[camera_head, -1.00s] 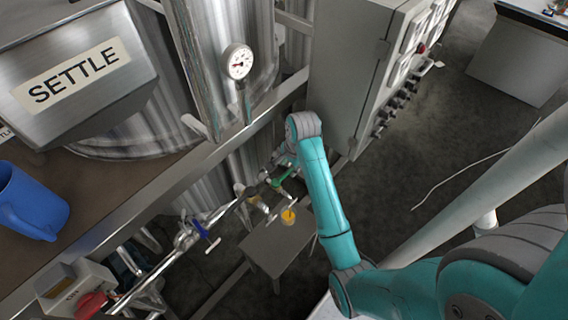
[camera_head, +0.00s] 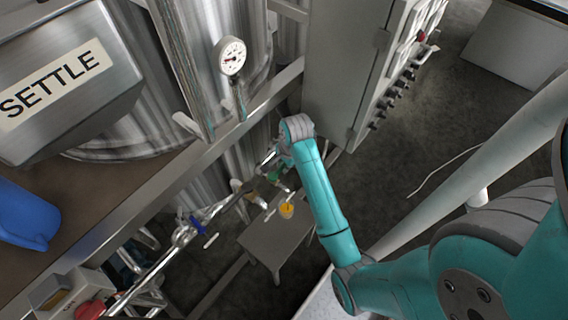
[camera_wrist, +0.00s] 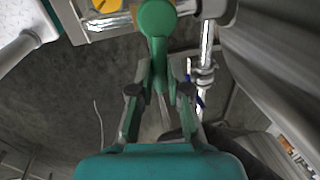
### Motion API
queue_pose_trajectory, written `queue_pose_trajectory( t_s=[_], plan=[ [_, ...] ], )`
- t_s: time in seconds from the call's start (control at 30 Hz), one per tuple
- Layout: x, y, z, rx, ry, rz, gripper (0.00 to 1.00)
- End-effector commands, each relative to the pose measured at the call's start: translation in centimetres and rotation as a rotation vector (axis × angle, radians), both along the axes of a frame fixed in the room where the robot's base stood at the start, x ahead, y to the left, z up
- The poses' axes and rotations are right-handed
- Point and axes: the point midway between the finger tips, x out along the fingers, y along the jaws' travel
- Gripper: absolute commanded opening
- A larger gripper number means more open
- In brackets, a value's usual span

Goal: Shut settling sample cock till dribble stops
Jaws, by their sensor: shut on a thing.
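The settling sample cock has a green handle (camera_head: 274,175) on the pipe below the tank marked SETTLE (camera_head: 62,85). In the wrist view the green handle (camera_wrist: 157,18) rises from between my fingertips. My gripper (camera_wrist: 158,62) is shut on it; in the head view my gripper (camera_head: 277,163) partly hides it. A cup with orange-yellow liquid (camera_head: 286,210) stands below the cock on a grey stool (camera_head: 268,243). The cup also shows at the top edge of the wrist view (camera_wrist: 103,5). The dribble is too small to make out.
A blue-handled valve (camera_head: 197,226) sits on the pipe left of the cock. A pressure gauge (camera_head: 231,57) stands above. A blue jug (camera_head: 25,215) stands on the ledge at left.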

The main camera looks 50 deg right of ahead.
Motion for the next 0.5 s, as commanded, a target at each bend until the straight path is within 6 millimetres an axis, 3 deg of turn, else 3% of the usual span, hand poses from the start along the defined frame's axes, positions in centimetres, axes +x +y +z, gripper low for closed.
queue_pose_trajectory(
  t_s=[0.5],
  plan=[
    [0.52,-0.06,-0.01,0.001,0.0,0.104,0.0]
  ],
)
